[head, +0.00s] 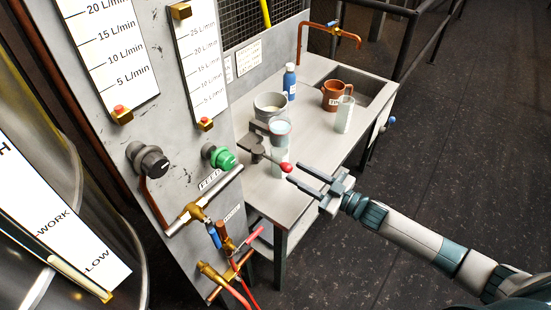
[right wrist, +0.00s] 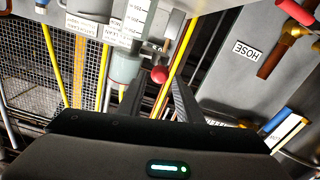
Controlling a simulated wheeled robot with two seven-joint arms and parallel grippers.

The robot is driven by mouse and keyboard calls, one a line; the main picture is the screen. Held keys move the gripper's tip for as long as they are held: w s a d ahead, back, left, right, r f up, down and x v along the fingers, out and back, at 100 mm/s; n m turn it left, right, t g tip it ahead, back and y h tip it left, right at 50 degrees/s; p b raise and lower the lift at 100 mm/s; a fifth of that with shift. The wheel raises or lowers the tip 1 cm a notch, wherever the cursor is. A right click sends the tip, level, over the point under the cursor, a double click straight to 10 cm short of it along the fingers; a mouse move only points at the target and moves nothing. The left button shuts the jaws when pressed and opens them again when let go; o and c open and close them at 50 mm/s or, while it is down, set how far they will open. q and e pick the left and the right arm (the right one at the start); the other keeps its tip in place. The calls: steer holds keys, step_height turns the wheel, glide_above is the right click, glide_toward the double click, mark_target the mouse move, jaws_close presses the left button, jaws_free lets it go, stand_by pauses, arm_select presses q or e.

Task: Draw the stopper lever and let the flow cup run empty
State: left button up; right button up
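The flow cup (head: 280,127), with pale liquid showing inside, is held on a dark stand above the bench. The stopper lever sticks out from the stand and ends in a red knob (head: 287,168), also seen in the right wrist view (right wrist: 159,74). A clear vessel (head: 279,166) stands below the cup. My right gripper (head: 294,172) is open, its two fingers pointing at the knob. In the right wrist view the knob appears between the fingertips (right wrist: 158,88); I cannot tell whether they touch it. My left gripper is not in view.
The bench (head: 318,147) bears a grey pot (head: 269,105), a blue bottle (head: 290,83), a copper-coloured mug (head: 332,96) and a clear beaker (head: 344,115). A panel with valves and a green knob (head: 222,159) stands left. Floor at right is clear.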

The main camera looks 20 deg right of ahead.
mark_target(280, 164)
steer(key=p+x, duration=0.2)
steer(key=x, duration=0.7)
steer(key=shift+w+a, duration=0.15)
jaws_close()
